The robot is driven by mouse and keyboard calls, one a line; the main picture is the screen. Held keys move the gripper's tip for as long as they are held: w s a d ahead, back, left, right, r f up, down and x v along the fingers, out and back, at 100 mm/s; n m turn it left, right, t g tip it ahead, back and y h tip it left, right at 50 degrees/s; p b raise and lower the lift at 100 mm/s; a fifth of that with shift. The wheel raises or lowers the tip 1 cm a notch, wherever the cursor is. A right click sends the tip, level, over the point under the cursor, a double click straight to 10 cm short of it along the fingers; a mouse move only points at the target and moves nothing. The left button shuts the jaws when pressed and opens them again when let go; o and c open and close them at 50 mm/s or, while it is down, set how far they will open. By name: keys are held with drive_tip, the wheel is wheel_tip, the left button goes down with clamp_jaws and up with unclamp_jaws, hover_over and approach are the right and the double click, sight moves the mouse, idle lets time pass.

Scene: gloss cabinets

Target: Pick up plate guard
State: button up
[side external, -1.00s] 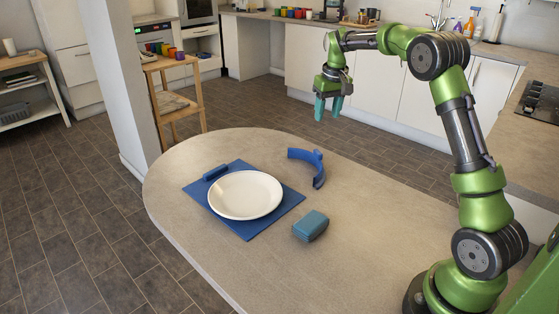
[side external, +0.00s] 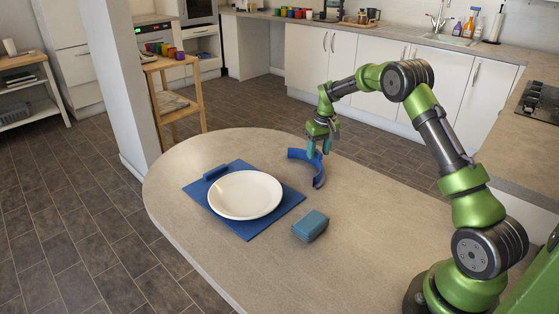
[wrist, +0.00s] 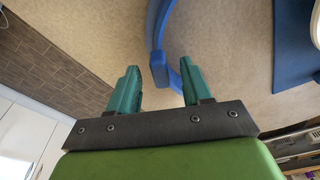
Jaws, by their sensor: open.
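The plate guard is a blue curved piece (side external: 317,176) lying on the counter to the right of the plate. In the wrist view the plate guard (wrist: 157,40) runs down from the top edge, and its lower end with a short tab lies between my fingertips in the picture. My gripper (side external: 319,150) points down at the far part of the guard, with teal fingers. In the wrist view my gripper (wrist: 158,88) is open, one finger on each side of the guard. I cannot tell whether either finger touches it.
A white plate (side external: 245,195) sits on a blue mat (side external: 290,205) with a small blue block (side external: 215,172) at its far left edge. A teal-blue sponge-like block (side external: 310,226) lies nearer the front. The counter (side external: 370,225) is clear to the right.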

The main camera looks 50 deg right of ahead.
drive_tip(key=shift+w+f, duration=0.15)
drive_tip(key=shift+f, duration=0.75)
drive_tip(key=shift+c, duration=0.3)
clamp_jaws()
drive_tip(key=shift+r, duration=0.2)
